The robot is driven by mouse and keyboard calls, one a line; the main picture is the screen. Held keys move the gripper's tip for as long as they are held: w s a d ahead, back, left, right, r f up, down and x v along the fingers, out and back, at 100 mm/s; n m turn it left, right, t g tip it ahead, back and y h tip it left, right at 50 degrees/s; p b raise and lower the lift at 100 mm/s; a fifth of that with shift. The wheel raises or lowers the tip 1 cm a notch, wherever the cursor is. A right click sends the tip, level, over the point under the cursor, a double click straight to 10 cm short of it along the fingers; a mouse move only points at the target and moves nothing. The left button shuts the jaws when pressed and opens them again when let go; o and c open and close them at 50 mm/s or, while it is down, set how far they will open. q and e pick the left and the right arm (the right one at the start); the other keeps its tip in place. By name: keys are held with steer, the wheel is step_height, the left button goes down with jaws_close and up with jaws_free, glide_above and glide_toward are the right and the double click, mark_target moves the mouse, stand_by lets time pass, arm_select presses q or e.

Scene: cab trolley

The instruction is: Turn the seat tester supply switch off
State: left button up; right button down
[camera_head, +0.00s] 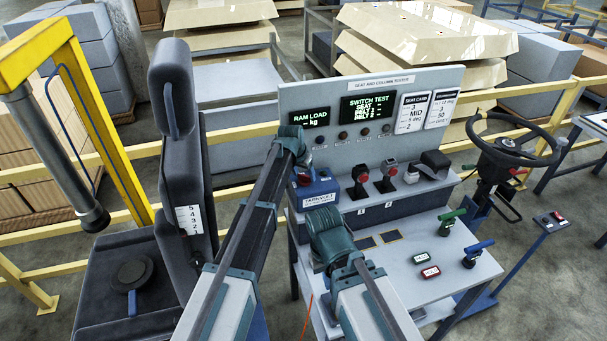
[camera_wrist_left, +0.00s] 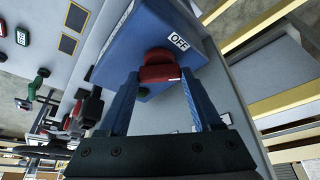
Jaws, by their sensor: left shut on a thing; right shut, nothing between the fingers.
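The supply switch is a red knob (camera_wrist_left: 160,70) on a blue box (camera_head: 320,190) at the left end of the tester's shelf. The box also fills the upper middle of the left wrist view (camera_wrist_left: 140,35). A white OFF label (camera_wrist_left: 178,42) is above and right of the knob there. My left gripper (camera_head: 298,165) is at the box's left side, its two blue fingers (camera_wrist_left: 161,84) shut on the knob. The knob's exact turn is hard to tell. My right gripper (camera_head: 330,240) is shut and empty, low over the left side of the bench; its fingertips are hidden.
The tester panel (camera_head: 420,78) stands behind the shelf with lit displays. Red-topped switches (camera_head: 361,175) stand right of the box. Green (camera_head: 450,215) and blue (camera_head: 478,250) levers are on the bench. A dark seat (camera_head: 180,150) stands left; a steering wheel (camera_head: 510,140) is right.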

arm_select(q)
steer(key=n+y, duration=0.1)
steer(key=n, duration=0.3)
steer(key=shift+d+n+y, duration=0.15)
steer(key=shift+n+y, duration=0.15)
steer(key=shift+y, duration=0.1)
steer(key=shift+n+y, duration=0.7)
steer(key=shift+n, duration=1.3)
steer(key=o, duration=1.4)
steer(key=p+v, duration=1.2)
steer(key=v, duration=0.2)
steer(key=shift+d+f+p, duration=0.1)
steer(key=shift+d+p, duration=0.1)
steer(key=shift+p, duration=0.2)
